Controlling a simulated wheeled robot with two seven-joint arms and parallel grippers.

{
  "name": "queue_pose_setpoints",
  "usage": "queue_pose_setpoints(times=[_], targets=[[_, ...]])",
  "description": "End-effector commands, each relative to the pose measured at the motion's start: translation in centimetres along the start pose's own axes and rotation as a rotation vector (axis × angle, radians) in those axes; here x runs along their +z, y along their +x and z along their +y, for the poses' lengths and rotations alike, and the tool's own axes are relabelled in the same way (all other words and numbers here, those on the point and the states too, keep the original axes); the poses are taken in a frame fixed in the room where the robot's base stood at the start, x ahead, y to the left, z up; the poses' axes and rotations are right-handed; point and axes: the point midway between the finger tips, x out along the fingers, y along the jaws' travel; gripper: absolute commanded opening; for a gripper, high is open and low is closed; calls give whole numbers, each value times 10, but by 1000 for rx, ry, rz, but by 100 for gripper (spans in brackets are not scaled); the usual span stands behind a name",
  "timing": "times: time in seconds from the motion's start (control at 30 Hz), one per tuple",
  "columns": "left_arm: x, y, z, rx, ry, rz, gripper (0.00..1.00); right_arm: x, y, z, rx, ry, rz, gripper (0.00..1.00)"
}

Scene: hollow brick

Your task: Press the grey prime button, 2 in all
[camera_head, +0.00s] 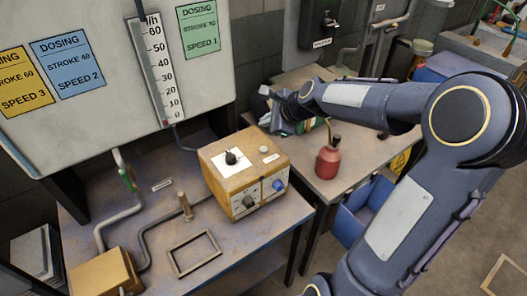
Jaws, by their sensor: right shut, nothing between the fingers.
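A yellow-tan control box (222,178) stands on the near bench. Its top carries a black knob (231,158) on a white plate and a small pale grey round button (263,149) near the far right edge. Its front face has a dark knob (249,201) and a blue knob (278,186). My right arm reaches in from the right, and my right gripper (267,93) is beyond the box, above the back of the side bench. It is shut and empty, clear of the button. My left gripper is out of view.
A red bottle (328,162) stands on the side bench (371,150) under my right arm. A flow gauge (156,75) and dosing cards (67,63) are on the white panel. A rectangular frame (194,253), a peg (185,206) and pipes occupy the near bench.

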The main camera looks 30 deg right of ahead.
Motion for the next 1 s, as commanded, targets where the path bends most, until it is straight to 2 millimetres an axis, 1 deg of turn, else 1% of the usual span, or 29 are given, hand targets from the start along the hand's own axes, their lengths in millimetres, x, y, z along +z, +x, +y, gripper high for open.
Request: queue_pose_setpoints(times=[0.03, 0.2, 0.3, 0.4, 0.6, 1.0], targets=[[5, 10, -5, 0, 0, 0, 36, -7, 9, 7, 1, 1, 0, 0], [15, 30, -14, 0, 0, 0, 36, -20, 26, 19, 1, 1, 1, 0], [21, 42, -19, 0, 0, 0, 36, -27, 37, 27, 1, 1, 1, 0], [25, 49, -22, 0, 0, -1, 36, -32, 44, 32, 2, 0, 0, 0], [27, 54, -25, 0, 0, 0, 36, -37, 50, 37, 1, 0, 1, 0], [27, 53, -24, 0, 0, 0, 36, -37, 50, 36, 1, 0, 1, 0]])
